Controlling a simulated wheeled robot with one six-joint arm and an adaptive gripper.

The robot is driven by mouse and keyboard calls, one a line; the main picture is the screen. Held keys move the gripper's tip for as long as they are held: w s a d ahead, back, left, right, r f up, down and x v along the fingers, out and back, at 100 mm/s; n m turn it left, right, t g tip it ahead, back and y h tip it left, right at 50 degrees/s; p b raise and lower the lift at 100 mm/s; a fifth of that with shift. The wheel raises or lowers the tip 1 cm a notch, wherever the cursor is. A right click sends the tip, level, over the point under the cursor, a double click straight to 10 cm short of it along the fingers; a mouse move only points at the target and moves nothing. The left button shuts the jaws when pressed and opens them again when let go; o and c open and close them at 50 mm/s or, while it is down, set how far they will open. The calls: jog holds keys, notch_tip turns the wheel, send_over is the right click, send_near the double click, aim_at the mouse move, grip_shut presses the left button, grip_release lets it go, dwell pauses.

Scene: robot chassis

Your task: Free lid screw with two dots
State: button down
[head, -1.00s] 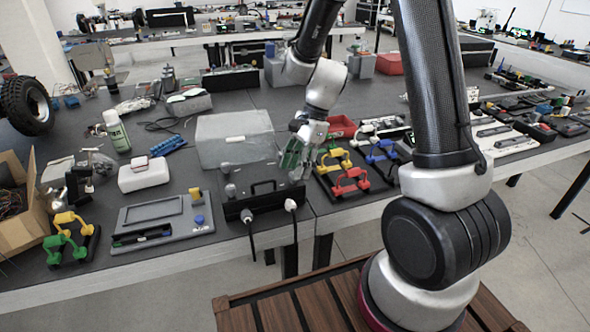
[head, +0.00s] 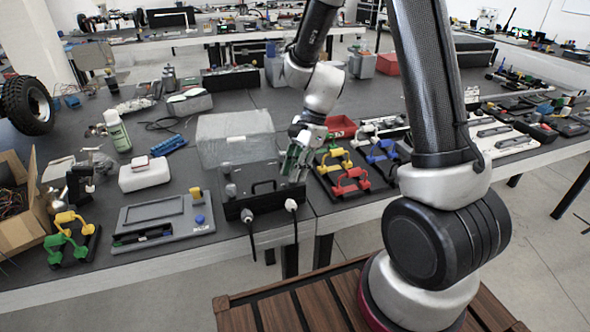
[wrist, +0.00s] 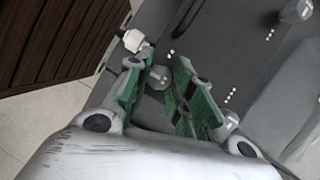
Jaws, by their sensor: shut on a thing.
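The dark grey chassis (head: 262,204) with a black handle sits at the table's front edge. Its lid (wrist: 215,60) fills much of the wrist view. Two white dots mark the lid beside a round grey screw (wrist: 157,77). My gripper (wrist: 164,72), with green finger pads, is shut on this screw; the fingers stand either side of its head. Another screw (wrist: 295,9) is at the upper right by three dots, and another (wrist: 231,119) is beside the right finger by several dots. In the head view my gripper (head: 294,168) is over the chassis's right end, hiding the screw.
Two cabled connectors hang at the chassis's front; the white one (wrist: 133,40) is close to my left finger. Coloured handles (head: 351,183) lie close on the right, a grey panel (head: 165,222) on the left.

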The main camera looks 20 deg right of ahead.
jog(key=n+g+h, duration=0.1)
jog(key=n, duration=0.3)
jog(key=shift+w, duration=0.1)
jog(key=n+g+h, duration=0.1)
jog(key=n, duration=0.3)
jog(key=shift+a+n, duration=0.1)
jog(key=shift+n, duration=0.3)
jog(key=n+h, duration=0.1)
jog(key=n, duration=0.1)
jog(key=n+g+h, duration=0.1)
jog(key=n, duration=0.1)
jog(key=shift+w+a+n, duration=0.1)
jog(key=shift+n, duration=0.2)
jog(key=n+h, duration=0.1)
jog(key=n, duration=0.3)
jog(key=shift+a+h, duration=0.1)
jog(key=shift+h, duration=0.2)
jog(key=shift+n, duration=0.3)
jog(key=c, duration=1.2)
grip_release()
jog(key=shift+c, duration=0.2)
jog(key=shift+r, duration=0.1)
